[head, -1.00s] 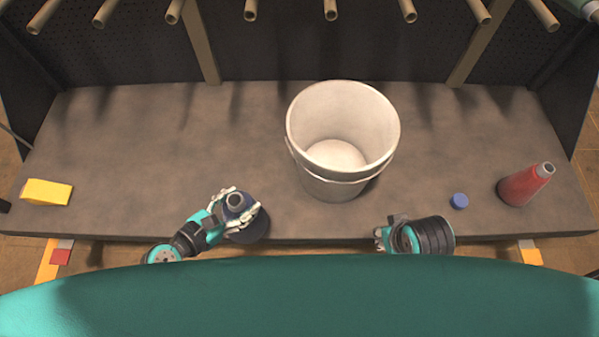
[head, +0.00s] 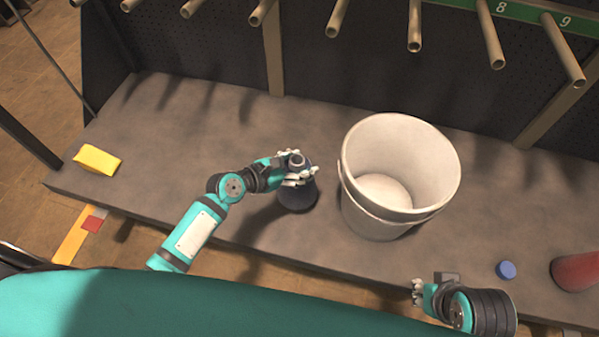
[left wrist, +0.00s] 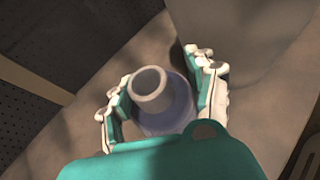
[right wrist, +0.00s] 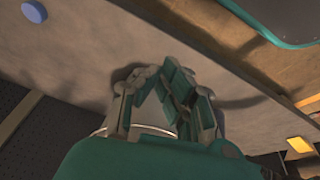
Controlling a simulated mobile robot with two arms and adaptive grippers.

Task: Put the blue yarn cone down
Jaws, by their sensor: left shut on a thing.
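The dark blue yarn cone (head: 299,198) is in my left gripper (head: 293,177), upright or nearly so, with its pale hollow tip pointing up. It is over the grey bench, left of the white bucket. I cannot tell whether its base touches the bench. In the left wrist view, the fingers (left wrist: 162,95) close on both sides of the cone (left wrist: 178,112). My right gripper (head: 418,292) is by the bench's front edge, right of the bucket. In the right wrist view its fingertips (right wrist: 158,72) meet, with nothing seen between them.
The white bucket (head: 356,201) stands open and empty close to the cone's right. A yellow block (head: 97,160) lies at the bench's left. A blue cap (head: 506,269) and a red cone (head: 577,271) are at the right. Pegs (head: 415,28) jut out above. The left bench (head: 175,150) is clear.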

